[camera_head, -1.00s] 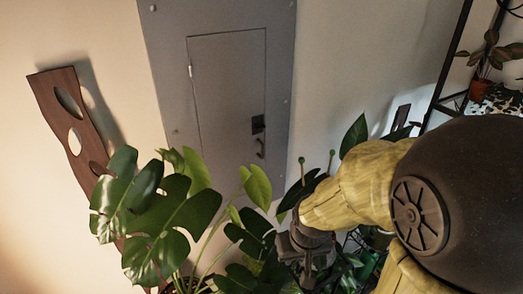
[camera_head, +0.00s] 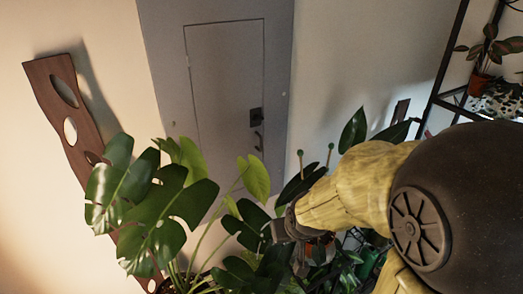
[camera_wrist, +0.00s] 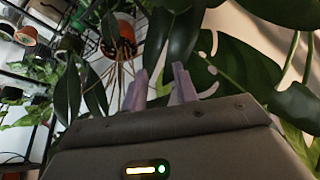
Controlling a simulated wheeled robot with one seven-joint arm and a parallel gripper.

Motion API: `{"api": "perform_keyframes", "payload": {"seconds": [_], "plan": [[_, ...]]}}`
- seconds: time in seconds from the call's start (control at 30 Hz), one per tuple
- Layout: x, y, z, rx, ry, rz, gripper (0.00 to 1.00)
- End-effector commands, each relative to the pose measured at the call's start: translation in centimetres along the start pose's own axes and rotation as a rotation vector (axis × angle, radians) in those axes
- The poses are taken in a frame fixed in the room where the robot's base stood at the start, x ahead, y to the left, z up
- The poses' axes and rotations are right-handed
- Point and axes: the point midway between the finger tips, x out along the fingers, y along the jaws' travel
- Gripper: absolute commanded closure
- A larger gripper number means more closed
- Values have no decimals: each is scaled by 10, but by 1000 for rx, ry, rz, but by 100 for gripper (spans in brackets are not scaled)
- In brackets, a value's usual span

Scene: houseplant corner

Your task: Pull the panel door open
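The grey panel door (camera_head: 225,85) is set in a grey frame on the wall in the head view and looks shut. A dark latch plate (camera_head: 256,117) and a small dark pull handle (camera_head: 259,141) sit low near its right edge. My gripper (camera_head: 300,262) is below and to the right of the handle, apart from it, among leaves that partly hide it. In the wrist view its two pale fingers (camera_wrist: 160,80) stand apart with nothing seen between them. The door and handle cannot be made out in the wrist view.
A large monstera (camera_head: 165,205) stands in front of the panel's lower part. More leaves (camera_wrist: 265,70) crowd close to my gripper. A wavy wooden board (camera_head: 75,125) hangs at left. A black shelf (camera_head: 450,107) with potted plants stands at right.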

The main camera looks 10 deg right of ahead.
Motion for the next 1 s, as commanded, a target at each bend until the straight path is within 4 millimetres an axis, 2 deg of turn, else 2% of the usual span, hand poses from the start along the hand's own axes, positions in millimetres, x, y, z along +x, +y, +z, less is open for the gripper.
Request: {"api": "perform_keyframes", "payload": {"seconds": [0.03, 0.17, 0.27, 0.4, 0.53, 0.67, 1.0], "plan": [[14, 4, -8, 5, 87, 6, 71], [19, 12, -46, 6, 355, 7, 71], [12, 14, -72, -1, 560, -8, 71], [-9, 12, -98, -22, 832, -53, 71], [-32, 6, -110, -48, 1013, -101, 71], [-46, 2, -115, -61, 1093, -129, 71], [-50, 2, -117, -62, 1100, -131, 71]]}}
